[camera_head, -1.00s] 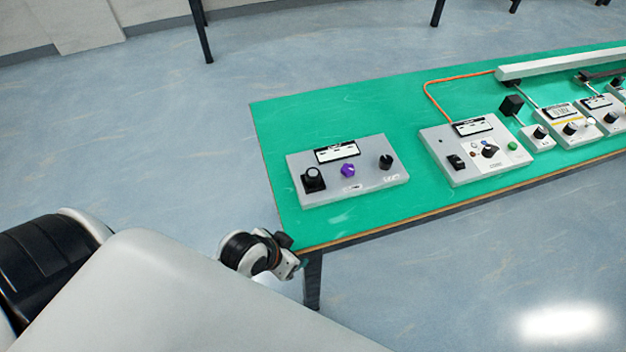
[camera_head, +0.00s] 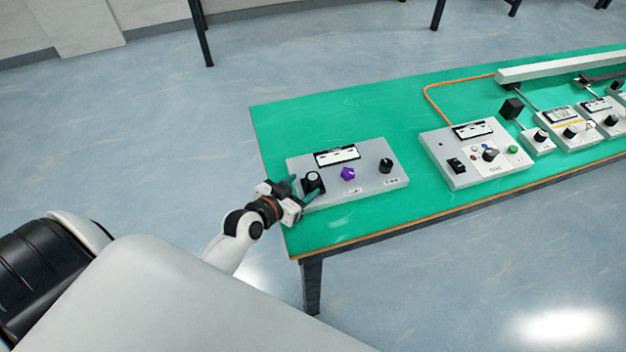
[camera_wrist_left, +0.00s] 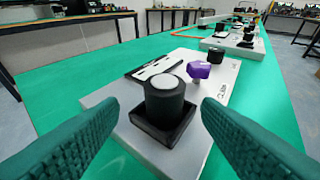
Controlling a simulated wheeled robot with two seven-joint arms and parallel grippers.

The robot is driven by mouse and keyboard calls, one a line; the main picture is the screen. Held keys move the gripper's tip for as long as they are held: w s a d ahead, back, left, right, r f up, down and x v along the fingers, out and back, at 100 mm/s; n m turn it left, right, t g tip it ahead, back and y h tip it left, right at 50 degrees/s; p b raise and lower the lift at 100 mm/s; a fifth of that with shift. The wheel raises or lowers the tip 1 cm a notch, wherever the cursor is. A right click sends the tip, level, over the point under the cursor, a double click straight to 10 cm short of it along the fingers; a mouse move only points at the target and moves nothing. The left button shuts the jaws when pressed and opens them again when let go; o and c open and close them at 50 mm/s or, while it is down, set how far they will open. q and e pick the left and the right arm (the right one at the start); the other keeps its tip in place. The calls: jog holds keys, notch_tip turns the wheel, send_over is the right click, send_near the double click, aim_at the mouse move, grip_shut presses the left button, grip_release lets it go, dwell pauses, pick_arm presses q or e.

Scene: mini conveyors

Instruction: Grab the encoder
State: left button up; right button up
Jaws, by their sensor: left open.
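The encoder, taken to be the black knob with a pale top (camera_head: 313,182), stands on a square black base at the left end of a grey control box (camera_head: 365,186). It also shows upright in the left wrist view (camera_wrist_left: 166,98), in the middle between my two green fingers. My left gripper (camera_head: 302,188) is open at the box's left end, with its fingers on either side of the knob. In the left wrist view the fingers (camera_wrist_left: 160,135) stand apart from the knob, with gaps on both sides. My right gripper is not in view.
The same box carries a purple knob (camera_head: 348,173), a black knob (camera_head: 386,165) and a white label plate (camera_head: 337,155). A second control box (camera_head: 452,178) and several smaller ones stand further right on the green table (camera_head: 290,115). The table's far left area is clear.

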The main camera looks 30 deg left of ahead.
aim_at(316, 177)
pick_arm(q)
jog(key=x, duration=0.5)
jog(key=shift+w+d+r+p, duration=0.2)
jog(key=shift+w+d+p, duration=0.05)
jog(key=shift+w+p, duration=0.2)
jog(key=shift+w+f, duration=0.15)
jog(key=shift+w, duration=0.15)
jog(key=shift+s, duration=0.1)
